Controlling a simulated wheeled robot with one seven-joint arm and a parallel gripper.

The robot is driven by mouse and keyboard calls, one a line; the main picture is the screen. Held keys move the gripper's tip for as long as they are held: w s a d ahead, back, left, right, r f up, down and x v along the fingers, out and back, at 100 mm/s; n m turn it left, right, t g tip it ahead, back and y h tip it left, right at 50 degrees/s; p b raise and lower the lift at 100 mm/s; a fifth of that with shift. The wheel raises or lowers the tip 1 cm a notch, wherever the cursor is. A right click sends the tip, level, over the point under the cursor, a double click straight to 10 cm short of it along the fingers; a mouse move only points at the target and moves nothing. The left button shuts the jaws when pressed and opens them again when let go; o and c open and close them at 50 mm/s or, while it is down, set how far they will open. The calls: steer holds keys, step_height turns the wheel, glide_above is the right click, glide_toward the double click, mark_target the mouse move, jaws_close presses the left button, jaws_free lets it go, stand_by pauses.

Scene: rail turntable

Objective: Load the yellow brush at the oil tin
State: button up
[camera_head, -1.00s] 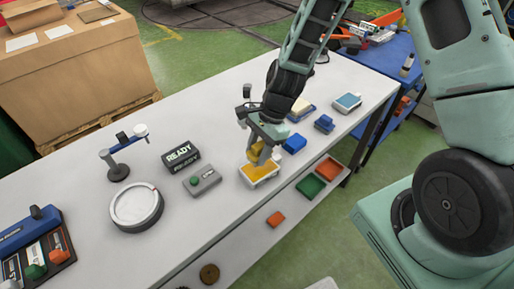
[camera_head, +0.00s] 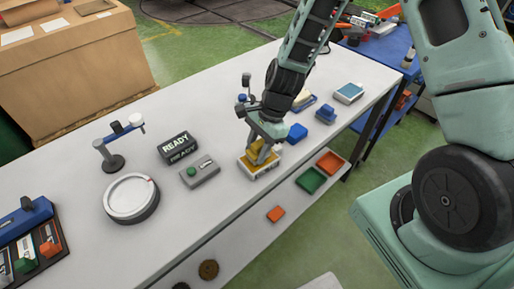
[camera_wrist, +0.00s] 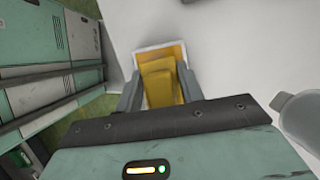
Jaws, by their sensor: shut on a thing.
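My gripper (camera_head: 262,142) is shut on the yellow brush (camera_wrist: 158,82), a yellow block between the two grey fingers. A white-rimmed shallow tin (camera_head: 264,172) with an amber inside, apparently the oil tin, stands on the white bench right below. In the wrist view its pale rim (camera_wrist: 158,48) and amber inside show around the far end of the brush. The brush is down at or in the tin, but I cannot tell whether it touches the amber surface. The gripper hides part of the tin and most of the brush in the head view.
Blue blocks (camera_head: 297,132) and a blue-topped white tin (camera_head: 348,92) stand to the right. A grey box with a green button (camera_head: 199,172), a READY sign (camera_head: 178,146) and a round white turntable (camera_head: 130,196) stand left. Green (camera_head: 311,180) and orange trays are below the bench edge.

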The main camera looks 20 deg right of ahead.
mark_target(257, 145)
steer(key=shift+f, duration=0.55)
stand_by(1.4)
step_height(257, 145, up, 7)
steer(key=p, duration=0.6)
steer(key=shift+r, duration=0.1)
stand_by(0.9)
